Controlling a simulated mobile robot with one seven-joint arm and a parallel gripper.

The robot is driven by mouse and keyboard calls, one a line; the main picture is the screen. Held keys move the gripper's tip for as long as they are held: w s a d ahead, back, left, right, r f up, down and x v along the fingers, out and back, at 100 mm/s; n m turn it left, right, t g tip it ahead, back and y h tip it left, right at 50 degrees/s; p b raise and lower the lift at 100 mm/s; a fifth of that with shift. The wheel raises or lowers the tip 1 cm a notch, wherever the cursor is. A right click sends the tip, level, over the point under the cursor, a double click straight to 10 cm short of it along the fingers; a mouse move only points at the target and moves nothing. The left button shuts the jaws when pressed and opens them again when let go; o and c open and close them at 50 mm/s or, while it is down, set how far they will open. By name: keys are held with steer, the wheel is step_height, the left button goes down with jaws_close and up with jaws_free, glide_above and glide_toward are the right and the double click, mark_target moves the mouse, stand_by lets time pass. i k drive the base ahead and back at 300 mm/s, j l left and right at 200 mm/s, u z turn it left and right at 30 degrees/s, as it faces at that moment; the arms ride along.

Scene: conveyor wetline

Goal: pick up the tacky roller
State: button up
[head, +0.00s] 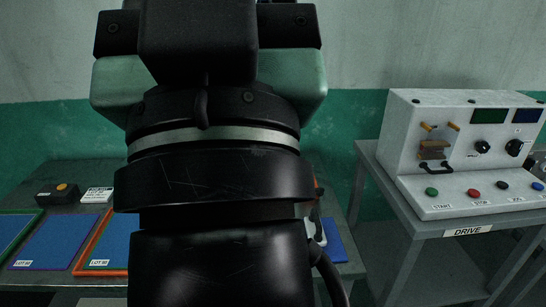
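I cannot make out the tacky roller for certain. A small white item (321,231) shows just right of my arm, mostly hidden behind it. A bit of orange or red shows just above it, and I cannot tell what it belongs to. My own black and green arm fills the middle of the head view and hides much of the bench. My gripper's fingers are not visible, so what they hold or touch does not show.
The grey bench (75,176) carries blue panels in green, purple and orange frames (91,241), a black box with an orange button (58,194), a white label block (97,195) and a blue piece (334,241). A white control console (418,123) stands on a grey stand (440,254) at right.

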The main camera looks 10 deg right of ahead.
mark_target(314, 228)
steer(key=i+j+z, duration=0.1)
steer(key=i, duration=0.4)
steer(key=i+j, duration=0.25)
steer(key=i, duration=0.25)
steer(key=i+j+z, duration=0.15)
steer(key=i, duration=0.35)
steer(key=j, duration=0.1)
